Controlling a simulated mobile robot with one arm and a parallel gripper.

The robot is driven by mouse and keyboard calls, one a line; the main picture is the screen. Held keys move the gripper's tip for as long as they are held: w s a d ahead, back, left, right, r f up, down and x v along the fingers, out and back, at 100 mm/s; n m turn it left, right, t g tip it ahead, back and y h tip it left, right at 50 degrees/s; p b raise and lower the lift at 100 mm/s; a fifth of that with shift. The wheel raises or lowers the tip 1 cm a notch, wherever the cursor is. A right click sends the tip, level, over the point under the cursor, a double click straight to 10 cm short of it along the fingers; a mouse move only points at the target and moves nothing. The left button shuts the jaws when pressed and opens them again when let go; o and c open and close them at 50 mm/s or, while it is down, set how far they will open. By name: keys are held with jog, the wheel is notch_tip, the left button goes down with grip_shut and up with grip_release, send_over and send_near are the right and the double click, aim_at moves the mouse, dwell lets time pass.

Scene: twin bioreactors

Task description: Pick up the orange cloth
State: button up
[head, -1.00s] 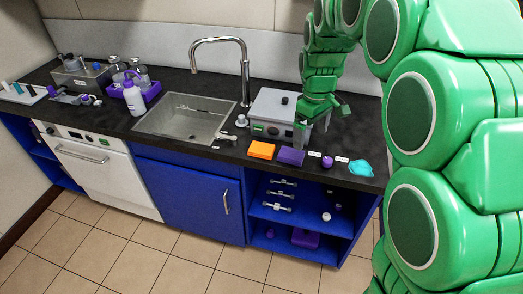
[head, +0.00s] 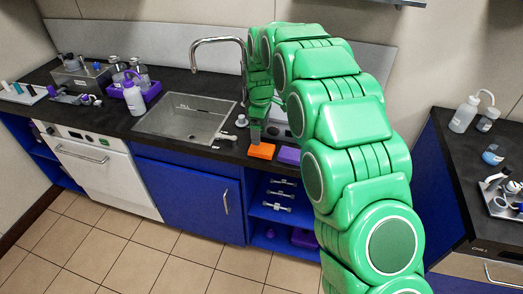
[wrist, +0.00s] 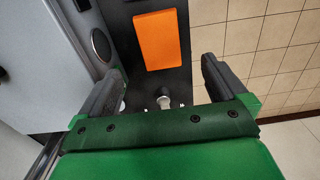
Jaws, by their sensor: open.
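The orange cloth (head: 261,151) is a flat, folded block lying on the black counter, right of the sink and near the front edge. My gripper (head: 258,127) is just above and behind it in the head view. In the wrist view the orange cloth (wrist: 158,40) lies ahead, beyond the fingertips and roughly centred between them. The two dark fingers of my gripper (wrist: 160,75) are spread wide with nothing between them. The gap in height between fingertips and cloth is hard to judge.
A purple cloth (head: 289,155) lies right of the orange one, partly hidden by my arm. The sink (head: 184,117) and its tall tap (head: 218,41) are to the left. A grey metal appliance (wrist: 60,50) stands close beside my gripper. Tiled floor lies beyond the counter edge.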

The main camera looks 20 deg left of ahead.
aim_at(261, 148)
jog(key=shift+d+f, duration=0.15)
jog(key=shift+f, duration=3.75)
jog(key=shift+c, duration=0.2)
jog(key=c, duration=1.2)
jog(key=shift+r, duration=0.1)
